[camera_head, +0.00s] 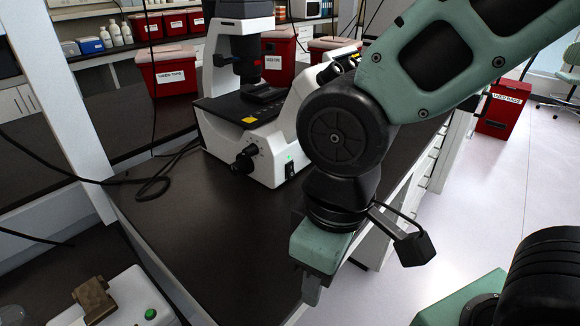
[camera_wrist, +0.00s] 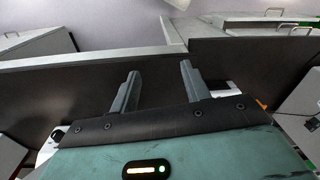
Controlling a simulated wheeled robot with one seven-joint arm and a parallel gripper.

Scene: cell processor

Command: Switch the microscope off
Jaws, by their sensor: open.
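The microscope (camera_head: 262,140) is a white and black instrument on the dark bench in the head view. Its lower front has a black knob, a small lit green light (camera_head: 290,158) and a dark switch (camera_head: 290,169) beside it. My arm covers part of its right side. My gripper (camera_head: 312,290) hangs in front of and below the microscope, near the bench's right edge, apart from the switch. In the wrist view my gripper (camera_wrist: 157,90) has its two fingers spread with nothing between them. The microscope's switch cannot be made out in the wrist view.
The dark bench top (camera_head: 190,225) is clear in front of the microscope. A black cable (camera_head: 155,185) lies to its left. A white device with a green button (camera_head: 125,300) stands at lower left. Red bins (camera_head: 168,72) stand behind. White drawers line the bench's right side.

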